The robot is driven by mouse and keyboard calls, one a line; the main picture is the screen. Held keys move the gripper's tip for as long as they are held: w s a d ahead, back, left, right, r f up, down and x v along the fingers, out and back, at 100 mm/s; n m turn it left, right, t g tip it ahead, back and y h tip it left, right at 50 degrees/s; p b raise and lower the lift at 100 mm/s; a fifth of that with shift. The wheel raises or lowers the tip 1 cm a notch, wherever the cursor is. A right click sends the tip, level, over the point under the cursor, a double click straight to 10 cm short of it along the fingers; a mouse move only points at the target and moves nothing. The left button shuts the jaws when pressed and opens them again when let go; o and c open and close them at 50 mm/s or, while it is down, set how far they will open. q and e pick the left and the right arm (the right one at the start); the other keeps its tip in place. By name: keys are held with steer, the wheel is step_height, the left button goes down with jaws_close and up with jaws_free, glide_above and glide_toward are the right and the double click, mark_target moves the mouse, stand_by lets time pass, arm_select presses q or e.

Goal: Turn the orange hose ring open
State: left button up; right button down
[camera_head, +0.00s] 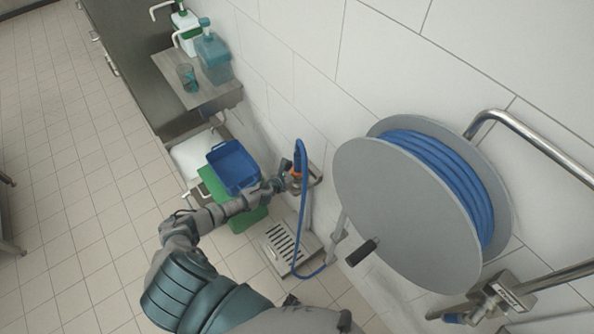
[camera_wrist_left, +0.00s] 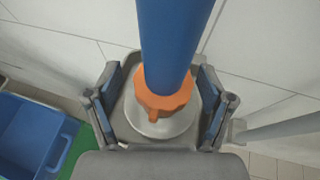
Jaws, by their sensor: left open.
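The orange hose ring (camera_wrist_left: 163,95) sits around the lower end of the blue hose (camera_wrist_left: 172,40), above a round grey metal fitting (camera_wrist_left: 160,128). My left gripper (camera_wrist_left: 160,92) is open, with one finger on each side of the ring and visible gaps between fingers and ring. In the head view the left gripper (camera_head: 284,183) is beside the ring, at the end of my outstretched arm. My right gripper is not in view.
A large grey hose reel (camera_head: 400,210) with blue hose is on the wall at right. A blue bin (camera_head: 233,167) and green bin (camera_head: 215,187) stand left of the ring. A metal floor drain (camera_head: 288,246) lies below. A shelf (camera_head: 170,75) holds bottles.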

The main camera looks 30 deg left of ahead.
arm_select(q)
steer(key=shift+w+d, duration=0.1)
steer(key=shift+d, duration=0.05)
steer(key=shift+d+r, duration=0.1)
steer(key=c, duration=1.2)
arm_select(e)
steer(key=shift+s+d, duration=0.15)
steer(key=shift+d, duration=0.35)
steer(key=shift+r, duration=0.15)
